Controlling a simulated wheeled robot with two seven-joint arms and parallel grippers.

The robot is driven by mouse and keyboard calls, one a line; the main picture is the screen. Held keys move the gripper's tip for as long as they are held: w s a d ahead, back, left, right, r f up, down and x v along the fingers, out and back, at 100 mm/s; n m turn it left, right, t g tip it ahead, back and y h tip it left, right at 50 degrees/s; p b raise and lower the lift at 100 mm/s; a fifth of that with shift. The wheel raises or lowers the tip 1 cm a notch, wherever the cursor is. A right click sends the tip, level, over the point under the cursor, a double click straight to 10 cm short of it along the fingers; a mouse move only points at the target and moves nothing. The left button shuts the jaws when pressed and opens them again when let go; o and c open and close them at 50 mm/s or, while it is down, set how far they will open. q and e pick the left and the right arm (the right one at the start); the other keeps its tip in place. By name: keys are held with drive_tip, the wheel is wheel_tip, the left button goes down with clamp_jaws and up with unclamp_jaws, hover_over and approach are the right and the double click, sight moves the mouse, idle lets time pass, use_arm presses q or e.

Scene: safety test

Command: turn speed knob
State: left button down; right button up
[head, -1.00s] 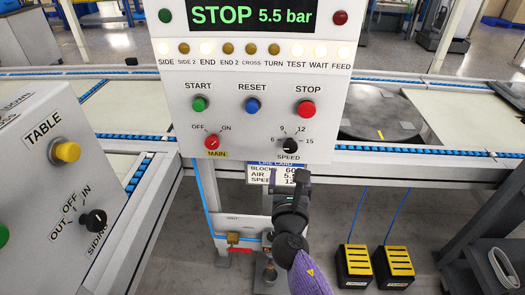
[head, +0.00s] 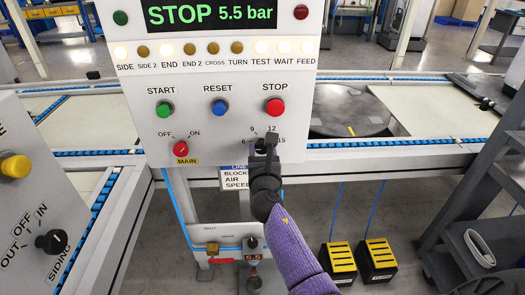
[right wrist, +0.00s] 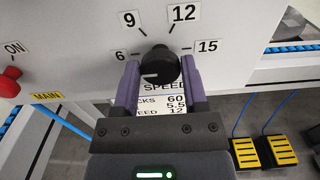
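The black speed knob (right wrist: 160,66) sits on the white panel among the marks 6, 9, 12 and 15. A pale line shows on the lower left of its face. In the head view my right gripper (head: 266,146) covers most of the knob from below. In the right wrist view the two purple fingers of my right gripper (right wrist: 160,76) are apart, one on each side of the knob's lower part. Whether they touch it is not clear. My left gripper is not in view.
The panel carries the green start (head: 164,109), blue reset (head: 220,107) and red stop (head: 274,106) buttons and the red main switch (head: 181,149). A second control box (head: 30,190) stands at the left. Two yellow-topped pedals (head: 342,258) stand on the floor.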

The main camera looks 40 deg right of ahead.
clamp_jaws()
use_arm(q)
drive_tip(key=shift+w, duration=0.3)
